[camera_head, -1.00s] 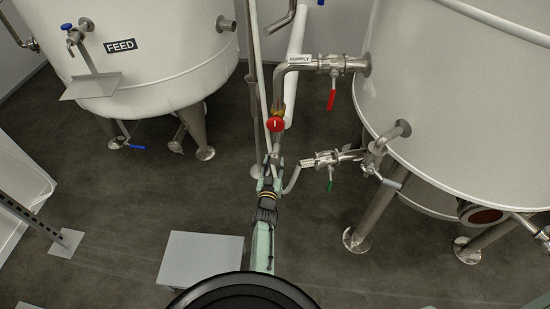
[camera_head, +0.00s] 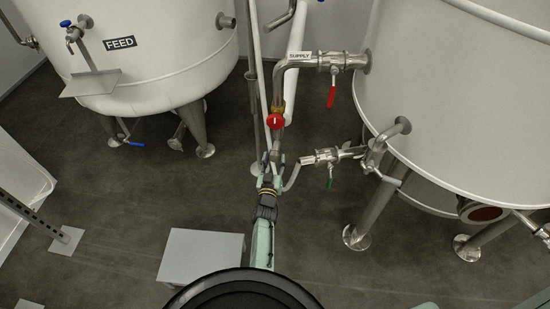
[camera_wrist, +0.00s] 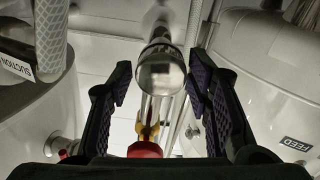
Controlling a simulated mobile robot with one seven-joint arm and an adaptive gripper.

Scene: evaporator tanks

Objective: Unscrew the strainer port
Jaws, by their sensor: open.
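A shiny round metal cap (camera_wrist: 161,70), which looks like the strainer port, shows end-on in the wrist view, ahead of and between my fingers. A gap shows on each side of it. In the head view, the lower pipe end beneath the red knob (camera_head: 276,121) is partly hidden by my gripper (camera_head: 270,161). My gripper is open below that knob, and its two dark padded fingers (camera_wrist: 160,84) stand apart in the wrist view. I cannot tell how far the cap reaches between them.
A supply pipe (camera_head: 293,66) with a red-handled valve (camera_head: 332,96) runs to the right tank (camera_head: 455,100). A green-handled valve (camera_head: 330,181) sits close to the right of my gripper. The feed tank (camera_head: 165,60) stands at left. A pale box (camera_head: 200,257) lies at lower left.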

